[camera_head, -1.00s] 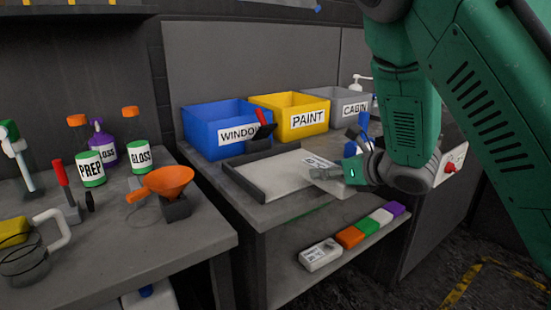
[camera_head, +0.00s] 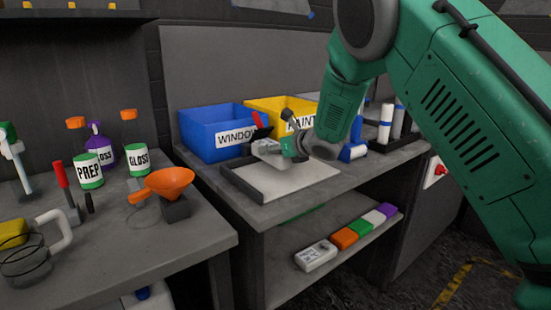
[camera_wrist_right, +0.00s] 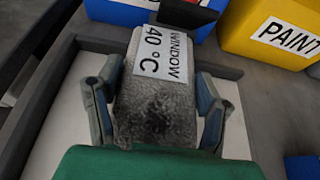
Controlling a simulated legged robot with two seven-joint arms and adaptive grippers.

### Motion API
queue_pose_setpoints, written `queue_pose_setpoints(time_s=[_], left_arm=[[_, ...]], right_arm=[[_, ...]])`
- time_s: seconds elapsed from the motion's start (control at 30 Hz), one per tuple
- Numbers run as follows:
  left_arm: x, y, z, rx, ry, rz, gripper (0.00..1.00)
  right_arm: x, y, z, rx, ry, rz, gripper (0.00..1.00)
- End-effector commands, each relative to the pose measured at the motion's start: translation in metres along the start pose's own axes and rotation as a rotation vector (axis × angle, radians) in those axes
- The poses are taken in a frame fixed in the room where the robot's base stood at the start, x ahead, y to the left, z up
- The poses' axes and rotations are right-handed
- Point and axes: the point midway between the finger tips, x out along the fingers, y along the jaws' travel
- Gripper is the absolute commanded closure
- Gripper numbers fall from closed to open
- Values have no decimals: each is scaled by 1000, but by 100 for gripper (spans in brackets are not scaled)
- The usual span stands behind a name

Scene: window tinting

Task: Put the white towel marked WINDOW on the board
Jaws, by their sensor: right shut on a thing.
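The white towel (camera_wrist_right: 158,95) shows in the right wrist view with its label "WINDOW 40 °C" facing up. My right gripper (camera_wrist_right: 158,105) is shut on it, with one finger on each side. In the head view the towel (camera_head: 268,148) and the right gripper (camera_head: 290,148) are over the back left part of the board (camera_head: 300,183), a pale panel with a dark raised edge on its left and back. I cannot tell whether the towel touches the board. My left gripper is not in view.
Behind the board stand a blue WINDOW bin (camera_head: 210,135) and a yellow PAINT bin (camera_head: 268,104). A dark tool with a red part (camera_head: 258,128) is near the blue bin. Several folded coloured towels (camera_head: 345,238) lie on the shelf below. The board's front and right are clear.

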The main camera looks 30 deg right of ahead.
Motion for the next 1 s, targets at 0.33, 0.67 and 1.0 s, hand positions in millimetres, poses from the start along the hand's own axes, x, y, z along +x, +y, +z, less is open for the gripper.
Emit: queue_pose_setpoints(time_s=[0.33,0.67,1.0], left_arm=[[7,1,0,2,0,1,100],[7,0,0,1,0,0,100],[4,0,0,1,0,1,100]], right_arm=[[10,-5,-29,7,3,-3,72],[10,1,-27,0,5,-3,16],[-12,-4,-28,5,4,-2,16]])
